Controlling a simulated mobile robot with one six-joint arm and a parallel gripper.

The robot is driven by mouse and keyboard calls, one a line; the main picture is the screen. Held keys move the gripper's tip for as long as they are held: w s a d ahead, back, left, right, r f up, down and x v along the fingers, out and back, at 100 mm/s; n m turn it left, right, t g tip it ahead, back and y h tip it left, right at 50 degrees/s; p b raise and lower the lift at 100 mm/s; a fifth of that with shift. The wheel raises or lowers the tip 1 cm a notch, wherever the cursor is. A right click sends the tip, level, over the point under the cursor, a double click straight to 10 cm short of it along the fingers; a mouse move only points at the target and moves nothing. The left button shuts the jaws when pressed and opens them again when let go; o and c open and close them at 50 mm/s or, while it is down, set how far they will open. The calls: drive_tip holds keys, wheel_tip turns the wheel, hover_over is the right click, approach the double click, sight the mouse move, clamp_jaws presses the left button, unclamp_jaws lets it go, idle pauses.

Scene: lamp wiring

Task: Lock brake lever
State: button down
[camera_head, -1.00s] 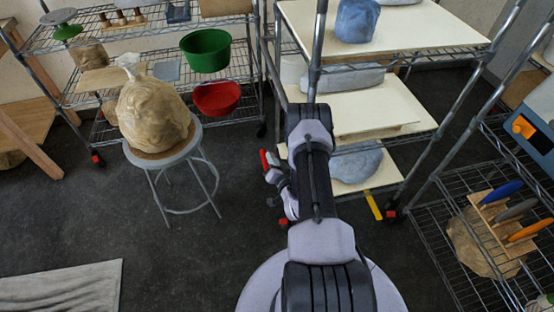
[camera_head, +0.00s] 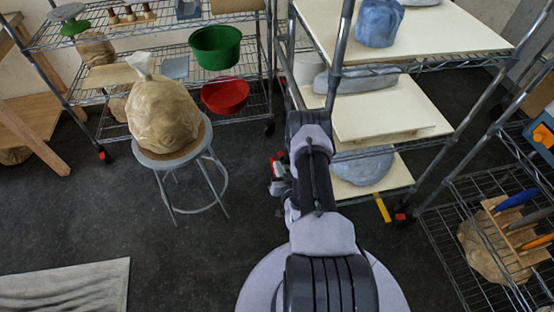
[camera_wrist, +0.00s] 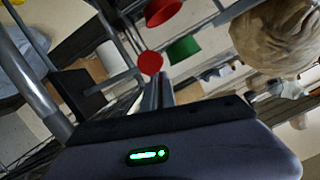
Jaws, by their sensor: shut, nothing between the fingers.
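Several caster wheels with red parts stand under the racks. A red part (camera_head: 277,160) shows at the left foot of the middle rack, close to my gripper (camera_head: 279,180); it may be the brake lever. Another red caster part (camera_head: 401,217) is at that rack's right foot. In the wrist view, a round red shape (camera_wrist: 150,63) appears just beyond the fingertips of my gripper (camera_wrist: 158,78); I cannot tell whether they touch. My gripper is shut and empty, low beside the middle rack. My arm hides part of that rack's left side.
The middle rack (camera_head: 432,63) carries pale boards and wrapped lumps. A stool (camera_head: 202,150) with a bagged clay lump (camera_head: 163,112) stands left. The left rack holds a green bowl (camera_head: 216,48) and a red bowl (camera_head: 225,96). Dark floor (camera_head: 90,220) between is open.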

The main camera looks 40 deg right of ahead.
drive_tip(key=f+n, duration=0.2)
drive_tip(key=shift+a+f+g+h, duration=0.3)
drive_tip(key=shift+a+h, duration=0.05)
drive_tip(key=shift+h, duration=0.05)
wheel_tip(320, 180, down, 3)
drive_tip(key=shift+r+n+h, duration=0.2)
drive_tip(key=shift+n+h, duration=0.1)
drive_tip(key=shift+n, duration=0.8)
drive_tip(key=shift+f, duration=0.65)
drive_tip(key=shift+s+f, duration=0.1)
drive_tip(key=shift+s, duration=0.05)
